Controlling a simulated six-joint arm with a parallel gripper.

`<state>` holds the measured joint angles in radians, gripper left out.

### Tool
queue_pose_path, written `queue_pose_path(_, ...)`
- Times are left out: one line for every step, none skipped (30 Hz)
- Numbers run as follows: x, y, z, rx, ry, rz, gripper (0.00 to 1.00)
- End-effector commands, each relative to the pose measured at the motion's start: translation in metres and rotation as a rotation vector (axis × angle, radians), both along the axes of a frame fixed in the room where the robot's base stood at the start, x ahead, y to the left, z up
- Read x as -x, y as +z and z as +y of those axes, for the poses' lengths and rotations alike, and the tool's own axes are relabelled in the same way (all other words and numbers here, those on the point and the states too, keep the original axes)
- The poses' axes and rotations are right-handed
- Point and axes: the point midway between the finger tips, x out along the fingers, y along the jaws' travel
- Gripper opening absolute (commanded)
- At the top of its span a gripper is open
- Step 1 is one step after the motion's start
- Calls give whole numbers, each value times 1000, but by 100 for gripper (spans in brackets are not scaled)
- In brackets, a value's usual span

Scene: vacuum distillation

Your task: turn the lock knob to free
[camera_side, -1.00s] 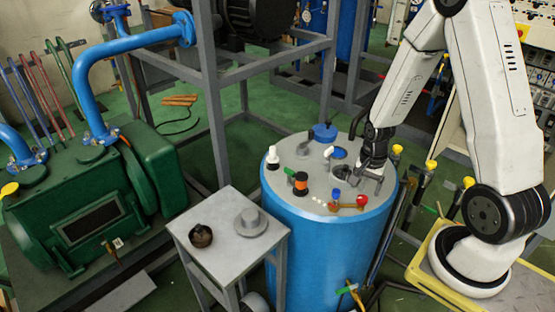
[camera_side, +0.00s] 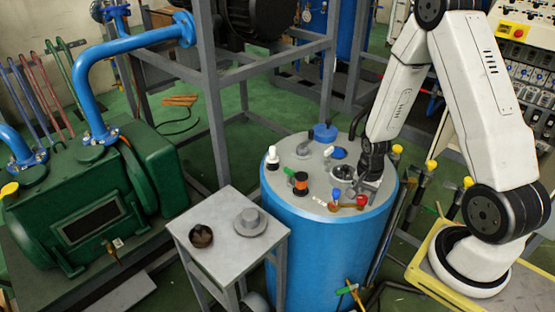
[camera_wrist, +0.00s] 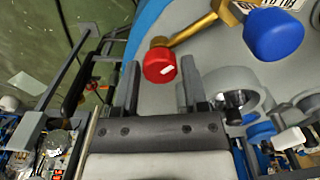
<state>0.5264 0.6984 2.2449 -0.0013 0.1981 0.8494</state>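A red knob (camera_side: 362,200) stands at the front right of the blue tank's grey lid (camera_side: 315,172). In the wrist view the red knob (camera_wrist: 160,65) sits on the end of a brass stem, beside a larger blue knob (camera_wrist: 273,34). The blue knob also shows in the side view (camera_side: 336,194). I cannot tell which part is the lock knob. My gripper (camera_wrist: 160,76) is open and empty, with the red knob ahead, between the lines of its fingers. In the side view my gripper (camera_side: 364,184) is low over the lid, just behind the red knob; its fingertips are hard to see.
The lid also carries a black-and-orange fitting (camera_side: 300,183), a blue cap (camera_side: 325,132) and an open-looking round port (camera_side: 343,172). A small grey table (camera_side: 225,265) with a dark round piece (camera_side: 201,236) and a grey flanged part (camera_side: 250,222) stands left of the tank.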

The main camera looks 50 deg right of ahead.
Motion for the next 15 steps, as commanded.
queue_pose_path(0, 0, 0, 0, 0, 0, 37)
queue_pose_path(0, 0, 0, 0, 0, 0, 27)
queue_pose_path(0, 0, 0, 0, 0, 0, 15)
queue_pose_path(0, 0, 0, 0, 0, 0, 5)
queue_pose_path(0, 0, 0, 0, 0, 0, 0)
queue_pose_path(0, 0, 0, 0, 0, 0, 0)
queue_pose_path(0, 0, 0, 0, 0, 0, 0)
queue_pose_path(0, 0, 0, 0, 0, 0, 0)
queue_pose_path(0, 0, 0, 0, 2, 0, 0)
queue_pose_path(0, 0, 0, 0, 3, 0, 0)
queue_pose_path(0, 0, 0, 0, 5, 0, 0)
queue_pose_path(0, 0, 0, 0, 10, 0, 0)
queue_pose_path(0, 0, 0, 0, 14, 0, 0)
queue_pose_path(0, 0, 0, 0, 19, 0, 0)
queue_pose_path(0, 0, 0, 0, 27, 0, 0)
